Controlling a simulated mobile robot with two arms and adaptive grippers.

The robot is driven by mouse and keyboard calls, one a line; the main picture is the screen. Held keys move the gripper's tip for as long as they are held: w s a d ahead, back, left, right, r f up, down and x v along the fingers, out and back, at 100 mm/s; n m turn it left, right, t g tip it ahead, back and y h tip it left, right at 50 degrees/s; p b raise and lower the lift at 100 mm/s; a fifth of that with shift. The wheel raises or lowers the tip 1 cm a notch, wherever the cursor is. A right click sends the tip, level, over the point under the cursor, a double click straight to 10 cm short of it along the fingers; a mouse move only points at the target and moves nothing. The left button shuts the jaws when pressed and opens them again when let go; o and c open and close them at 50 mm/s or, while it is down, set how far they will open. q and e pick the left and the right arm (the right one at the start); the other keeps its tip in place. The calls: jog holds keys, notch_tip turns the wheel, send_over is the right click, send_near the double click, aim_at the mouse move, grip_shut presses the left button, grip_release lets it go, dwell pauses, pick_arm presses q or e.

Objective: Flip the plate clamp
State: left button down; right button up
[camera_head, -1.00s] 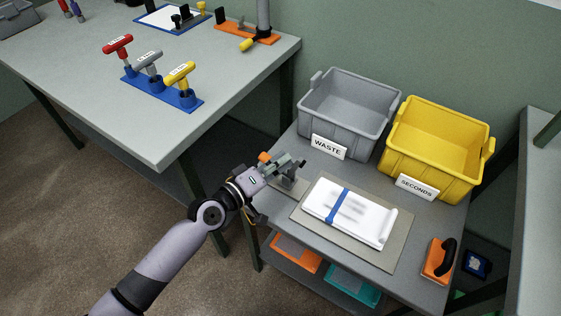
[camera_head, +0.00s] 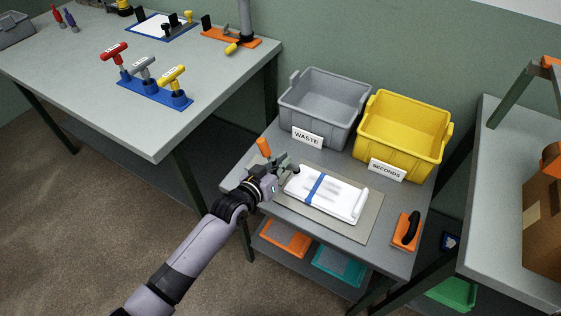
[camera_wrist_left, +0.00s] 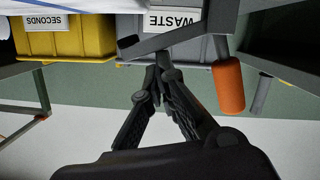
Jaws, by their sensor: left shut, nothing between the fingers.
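The plate clamp shows an orange handle (camera_head: 263,146) standing roughly upright at the left edge of the small table. Its base is largely hidden behind my left gripper (camera_head: 284,168). A white bundle with a blue band (camera_head: 328,193) lies on a flat grey-beige plate (camera_head: 361,228) just right of the gripper. In the left wrist view, which looks upside down, the orange handle (camera_wrist_left: 229,86) is on a grey bar to the right of my gripper's fingertips (camera_wrist_left: 163,76), apart from them. The fingers are shut with nothing between them. My right gripper is out of view.
A grey WASTE bin (camera_head: 324,108) and a yellow SECONDS bin (camera_head: 404,135) stand behind the plate. An orange block with a black handle (camera_head: 406,231) sits at the table's right. The larger table (camera_head: 105,120) stands to the left.

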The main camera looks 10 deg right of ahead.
pick_arm(q)
jog(key=shift+d+f+m, duration=0.15)
jog(key=shift+m, duration=0.15)
jog(key=shift+s+d+f+m+y, duration=0.1)
jog(key=shift+d+f+m+y, duration=0.15)
jog(key=shift+f+m, duration=0.2)
jog(key=shift+f, duration=0.1)
jog(key=shift+s+d+f, duration=0.1)
jog(key=shift+s+f, duration=0.05)
jog(key=shift+f, duration=0.1)
jog(key=shift+p, duration=0.3)
jog(key=s+a+r+p, duration=0.3)
jog(key=s+a+r, duration=0.3)
jog(key=s, duration=0.1)
jog(key=shift+s+r, duration=0.3)
